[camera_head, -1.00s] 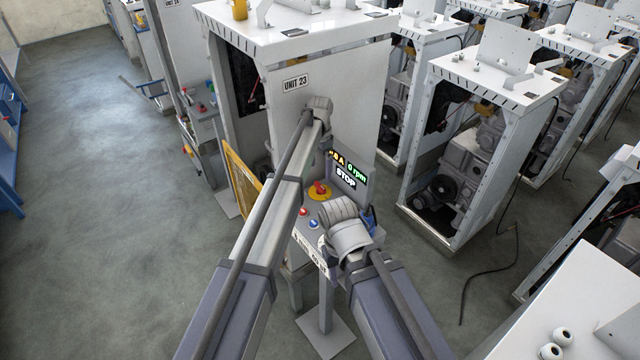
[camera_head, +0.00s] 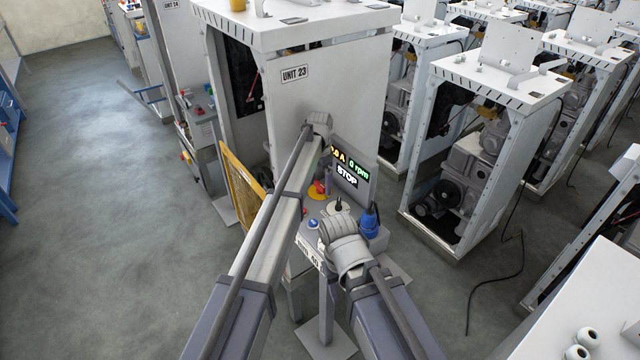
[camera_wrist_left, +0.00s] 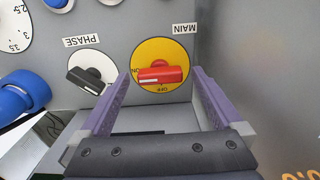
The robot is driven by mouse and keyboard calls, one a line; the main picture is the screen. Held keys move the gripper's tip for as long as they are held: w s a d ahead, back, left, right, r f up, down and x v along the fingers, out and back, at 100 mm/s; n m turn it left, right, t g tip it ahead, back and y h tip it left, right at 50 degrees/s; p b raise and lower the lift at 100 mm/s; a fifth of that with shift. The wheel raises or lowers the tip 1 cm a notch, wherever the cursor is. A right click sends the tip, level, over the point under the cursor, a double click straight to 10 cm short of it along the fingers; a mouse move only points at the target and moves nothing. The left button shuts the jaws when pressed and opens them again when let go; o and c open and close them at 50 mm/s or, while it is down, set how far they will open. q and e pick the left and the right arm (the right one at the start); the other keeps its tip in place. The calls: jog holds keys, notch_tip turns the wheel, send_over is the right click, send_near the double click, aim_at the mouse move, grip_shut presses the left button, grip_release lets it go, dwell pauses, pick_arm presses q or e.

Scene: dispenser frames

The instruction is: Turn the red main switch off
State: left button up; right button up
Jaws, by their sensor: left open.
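The red main switch (camera_wrist_left: 162,74) sits on a yellow round plate (camera_wrist_left: 147,52) marked MAIN in the left wrist view, where the lettering is upside down. Its handle lies nearly level, with a white mark at the left end beside ON; OFF is at the plate's lower edge. My left gripper (camera_wrist_left: 166,77) is open, its purple fingers on either side of the handle, with visible gaps. Contact cannot be told. In the head view the red switch (camera_head: 319,187) shows partly beside my left gripper (camera_head: 327,178). My right wrist shows, but its gripper is hidden.
A black PHASE switch (camera_wrist_left: 91,75) sits beside the main switch. A blue plug (camera_head: 370,222) stands at the panel's right. A display (camera_head: 347,168) reads STOP and 0 rpm. The UNIT 23 cabinet (camera_head: 340,95) rises behind; open floor (camera_head: 90,220) lies left.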

pick_arm(q)
jog(key=c, duration=1.4)
jog(key=shift+n, duration=0.3)
jog(key=n, duration=0.3)
jog(key=shift+n, duration=0.4)
jog(key=n, duration=0.9)
jog(key=shift+n, duration=2.2)
